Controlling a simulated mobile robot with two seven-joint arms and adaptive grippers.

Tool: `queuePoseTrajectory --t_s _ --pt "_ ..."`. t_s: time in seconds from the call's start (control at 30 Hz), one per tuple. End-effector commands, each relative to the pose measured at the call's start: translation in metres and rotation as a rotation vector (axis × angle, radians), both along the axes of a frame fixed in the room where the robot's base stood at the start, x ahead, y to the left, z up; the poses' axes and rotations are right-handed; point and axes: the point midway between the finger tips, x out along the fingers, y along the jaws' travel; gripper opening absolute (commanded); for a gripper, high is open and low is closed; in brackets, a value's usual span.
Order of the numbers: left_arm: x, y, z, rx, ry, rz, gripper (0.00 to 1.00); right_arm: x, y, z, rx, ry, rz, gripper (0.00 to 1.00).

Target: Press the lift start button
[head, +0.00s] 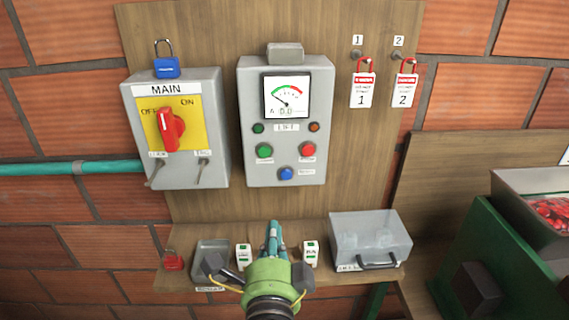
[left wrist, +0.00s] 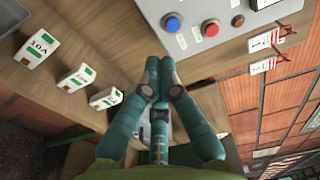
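The lift panel (head: 287,170) is a grey box on a wooden board in the head view. It carries a green button (head: 264,151) at left, a red button (head: 308,149) at right and a blue button (head: 286,173) below; their labels are too small to read. My left gripper (head: 273,226) is below the panel, apart from the buttons, with its teal fingers together and empty. In the left wrist view, the fingers (left wrist: 160,66) point toward the panel's blue button (left wrist: 172,24) and red button (left wrist: 210,28); the green one is outside that view. My right gripper is not in view.
The MAIN switch box (head: 220,150) is left of the panel. Red padlocks with tags (head: 361,90) hang at right. The shelf below holds a grey tray (head: 204,262), small white-and-green modules (head: 310,254) and a clear-lidded case (head: 370,238). Space directly before the buttons is clear.

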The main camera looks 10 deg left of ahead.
Motion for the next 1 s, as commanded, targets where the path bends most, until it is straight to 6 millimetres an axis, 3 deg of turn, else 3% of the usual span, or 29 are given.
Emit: queuePoseTrajectory --t_s 0.03,0.1,0.23,0.67,1.0 --pt "-0.008 0.006 0.019 -0.002 -0.031 0.014 0.00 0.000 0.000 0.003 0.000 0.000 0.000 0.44" --pt "-0.016 0.011 0.035 -0.004 -0.056 0.032 0.00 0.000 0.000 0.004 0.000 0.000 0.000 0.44" --pt "-0.024 0.018 0.048 -0.006 -0.078 0.050 0.00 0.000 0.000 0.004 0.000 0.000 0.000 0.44" --pt "-0.022 0.019 0.048 -0.007 -0.084 0.052 0.00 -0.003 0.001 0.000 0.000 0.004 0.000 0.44" --pt "0.009 0.028 0.044 -0.009 -0.089 0.055 0.00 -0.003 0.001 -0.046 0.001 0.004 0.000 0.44"
